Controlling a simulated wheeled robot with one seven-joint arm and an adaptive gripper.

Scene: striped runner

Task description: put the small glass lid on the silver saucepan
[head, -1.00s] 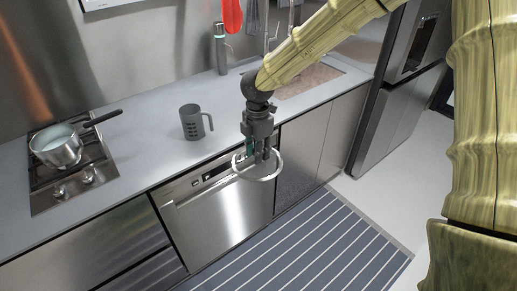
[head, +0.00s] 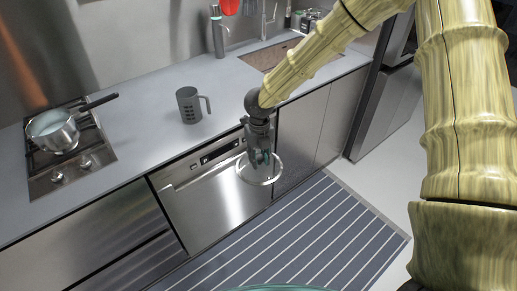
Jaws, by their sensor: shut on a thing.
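The silver saucepan (head: 55,133) stands open on the stove at the left, its dark handle pointing to the right and back. My gripper (head: 260,160) is in front of the counter's edge, well to the right of the saucepan. It is shut on the small glass lid (head: 243,178), a clear disc with a pale rim. The lid hangs before the dishwasher front, apart from the counter. The fingertips and the lid's knob are partly hidden and too small to make out.
A grey mug (head: 189,105) stands on the counter (head: 150,135) between the stove (head: 95,155) and my gripper. A grey bottle (head: 217,35) stands behind, near the sink (head: 275,55). The striped runner (head: 300,240) lies on the floor below.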

